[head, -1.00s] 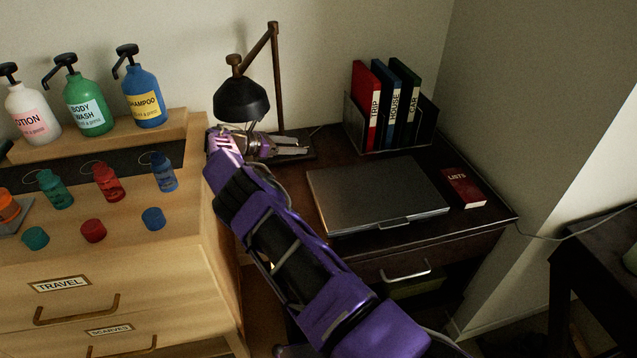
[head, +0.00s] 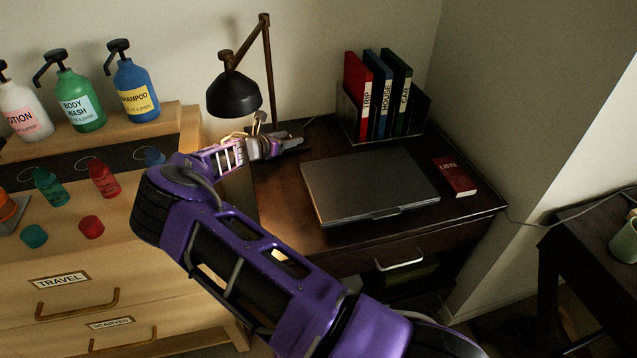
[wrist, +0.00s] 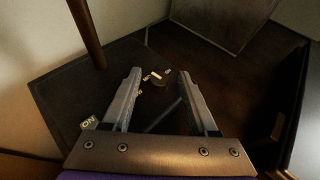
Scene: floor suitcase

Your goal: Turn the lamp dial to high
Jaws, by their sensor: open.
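The lamp has a black shade (head: 234,95) and a brown jointed stand on a dark base (wrist: 55,95). Its post (wrist: 88,35) rises at the upper left of the wrist view. A small round dial (wrist: 159,83) with pale marks around it shows between the finger ends in the wrist view. A small "ON" label (wrist: 90,123) lies left of the left finger. My gripper (wrist: 161,80) is open with nothing held between its fingers. In the head view my gripper (head: 298,142) is low over the lamp base, right of the shade. I cannot tell whether it touches the dial.
A closed laptop (head: 368,185), a red "LISTS" book (head: 455,177) and a rack of binders (head: 375,95) are on the dark desk. A wooden dresser (head: 120,270) with bottles stands at left.

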